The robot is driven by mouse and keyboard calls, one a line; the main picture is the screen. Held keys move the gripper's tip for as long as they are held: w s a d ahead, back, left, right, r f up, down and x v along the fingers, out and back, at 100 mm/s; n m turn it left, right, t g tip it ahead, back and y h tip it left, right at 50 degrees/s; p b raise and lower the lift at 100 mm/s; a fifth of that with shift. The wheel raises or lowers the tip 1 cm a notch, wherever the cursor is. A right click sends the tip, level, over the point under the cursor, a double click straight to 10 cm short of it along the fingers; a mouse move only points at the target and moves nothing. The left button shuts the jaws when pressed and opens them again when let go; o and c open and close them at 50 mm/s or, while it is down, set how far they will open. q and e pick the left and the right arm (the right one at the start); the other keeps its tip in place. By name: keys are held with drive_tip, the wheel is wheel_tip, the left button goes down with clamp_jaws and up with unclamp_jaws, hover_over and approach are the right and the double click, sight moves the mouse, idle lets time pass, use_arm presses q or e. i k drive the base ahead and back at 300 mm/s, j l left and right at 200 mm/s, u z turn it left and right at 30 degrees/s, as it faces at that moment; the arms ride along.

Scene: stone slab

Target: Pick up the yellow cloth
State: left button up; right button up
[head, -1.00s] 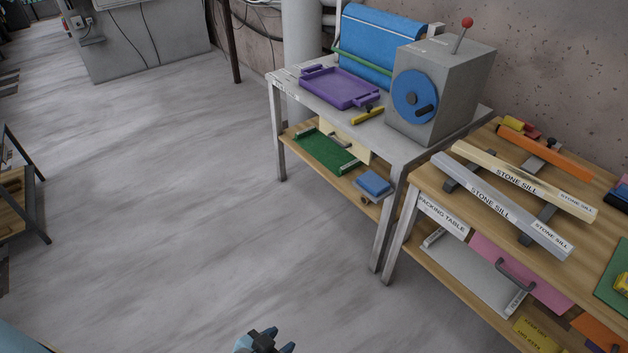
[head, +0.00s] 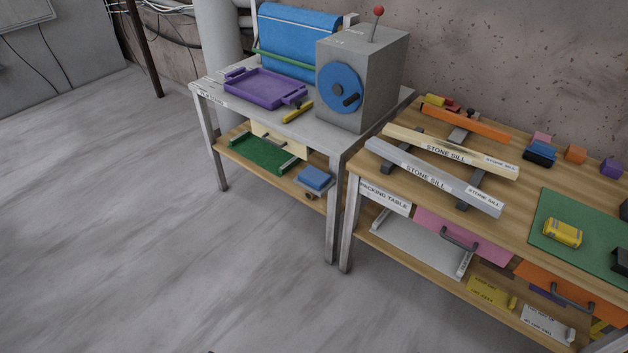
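A small yellow bundle with greyish bands (head: 563,233) lies on a green mat (head: 552,205) at the right of the wooden packing table. It may be the yellow cloth, but at this size I cannot be sure. Neither of my grippers shows in the head view.
Two stone sills (head: 432,178) lie on supports on the packing table (head: 515,207). A grey box with a blue wheel (head: 364,70) and a purple tray (head: 262,90) stand on the grey table to the left. The floor in front (head: 130,240) is clear.

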sight(556, 230)
drive_tip(key=z, duration=1.15)
drive_tip(key=i+l+u, duration=0.2)
